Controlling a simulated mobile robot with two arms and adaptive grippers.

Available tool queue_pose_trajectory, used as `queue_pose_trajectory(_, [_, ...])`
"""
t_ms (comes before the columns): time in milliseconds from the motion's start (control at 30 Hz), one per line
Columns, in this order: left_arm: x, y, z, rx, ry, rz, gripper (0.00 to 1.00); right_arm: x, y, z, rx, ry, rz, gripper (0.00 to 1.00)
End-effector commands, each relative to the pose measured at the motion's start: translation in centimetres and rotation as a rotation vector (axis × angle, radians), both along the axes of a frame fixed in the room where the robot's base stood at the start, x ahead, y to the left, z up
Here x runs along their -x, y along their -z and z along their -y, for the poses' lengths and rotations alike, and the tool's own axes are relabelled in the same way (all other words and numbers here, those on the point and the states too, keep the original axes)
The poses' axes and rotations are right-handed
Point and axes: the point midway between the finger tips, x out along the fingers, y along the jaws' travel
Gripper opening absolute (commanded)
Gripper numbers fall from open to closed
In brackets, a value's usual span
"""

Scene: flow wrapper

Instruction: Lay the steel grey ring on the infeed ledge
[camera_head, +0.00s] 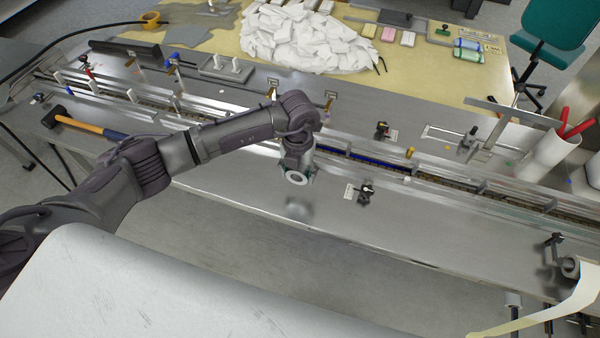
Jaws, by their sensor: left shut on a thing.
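My left gripper (298,174) reaches in from the left and points down over the steel front surface of the machine. It is shut on the steel grey ring (288,175), which shows as a small round pale band at the fingertips. The fingers are small and partly hidden by the wrist. The infeed ledge appears to be the flat steel strip (235,190) in front of the conveyor channel. The ring is above it, with a blurred reflection below and a gap between. My right gripper is out of view.
A small black clamp (365,193) with a label stands on the strip just right of the gripper. The conveyor channel with rails (400,177) runs behind. A hammer (85,126) lies at the left. The strip left of the gripper is clear.

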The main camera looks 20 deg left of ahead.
Motion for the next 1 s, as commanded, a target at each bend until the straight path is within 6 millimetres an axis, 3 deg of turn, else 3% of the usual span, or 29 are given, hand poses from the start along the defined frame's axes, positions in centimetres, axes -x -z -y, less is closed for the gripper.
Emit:
queue_pose_trajectory(500, [0.0, 5.2, 0.0, -0.001, 0.001, 0.000, 0.27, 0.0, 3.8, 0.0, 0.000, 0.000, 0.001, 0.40])
queue_pose_trajectory(900, [0.0, 5.5, 0.0, 0.000, 0.000, 0.001, 0.27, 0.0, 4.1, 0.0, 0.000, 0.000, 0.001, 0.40])
queue_pose_trajectory(933, [0.0, 5.5, 0.0, 0.000, 0.000, 0.001, 0.65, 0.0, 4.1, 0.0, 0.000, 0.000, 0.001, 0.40])
queue_pose_trajectory(1000, [0.0, 5.5, 0.0, 0.000, 0.000, 0.001, 0.76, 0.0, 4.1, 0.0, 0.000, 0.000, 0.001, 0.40])
